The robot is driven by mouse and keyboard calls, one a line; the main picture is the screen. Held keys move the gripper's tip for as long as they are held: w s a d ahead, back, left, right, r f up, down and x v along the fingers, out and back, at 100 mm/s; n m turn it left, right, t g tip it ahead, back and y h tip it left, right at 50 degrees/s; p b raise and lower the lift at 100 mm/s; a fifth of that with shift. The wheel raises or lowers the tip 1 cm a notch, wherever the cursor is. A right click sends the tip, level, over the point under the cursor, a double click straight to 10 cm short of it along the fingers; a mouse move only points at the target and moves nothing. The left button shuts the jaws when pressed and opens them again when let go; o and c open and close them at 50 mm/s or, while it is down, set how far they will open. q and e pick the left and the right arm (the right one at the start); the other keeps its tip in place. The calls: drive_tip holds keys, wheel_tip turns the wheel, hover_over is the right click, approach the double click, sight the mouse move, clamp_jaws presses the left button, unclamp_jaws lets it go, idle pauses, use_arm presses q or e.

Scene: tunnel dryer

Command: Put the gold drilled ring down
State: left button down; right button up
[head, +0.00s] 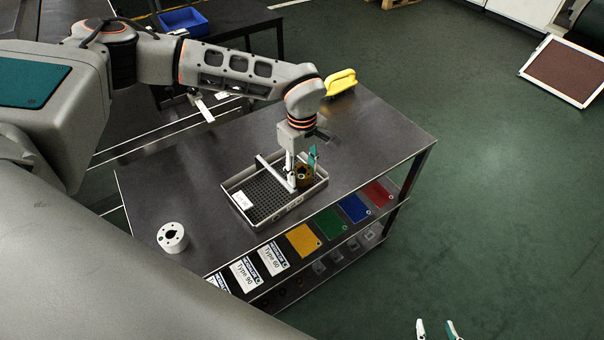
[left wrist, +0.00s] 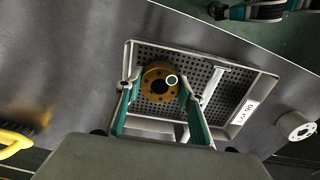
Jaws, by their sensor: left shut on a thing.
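The gold drilled ring (head: 305,174) is between the fingers of my left gripper (head: 302,165). The left wrist view shows the ring (left wrist: 158,72) with several holes, and my left gripper (left wrist: 160,92) shut on it with one finger at each side. The ring is over or in the right-hand compartment of the grey perforated tray (head: 248,218), by the divider bar. I cannot tell whether it touches the tray floor. The tray (left wrist: 262,88) carries a white label. My right gripper (head: 436,331) shows only its fingertips, apart and empty, at the bottom edge.
A white drilled cylinder (head: 172,237) stands on the dark table (head: 365,135) left of the tray. A yellow-handled brush (head: 340,82) lies at the table's far edge. Colored cards and type labels line the shelf below the front edge. The tabletop right of the tray is clear.

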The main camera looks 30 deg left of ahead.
sight(302, 171)
use_arm(q)
drive_tip(key=shift+f, duration=0.65)
drive_tip(key=shift+f, duration=0.15)
drive_tip(key=c, duration=1.6)
unclamp_jaws()
wheel_tip(302, 171, up, 12)
drive_tip(key=shift+r, duration=0.15)
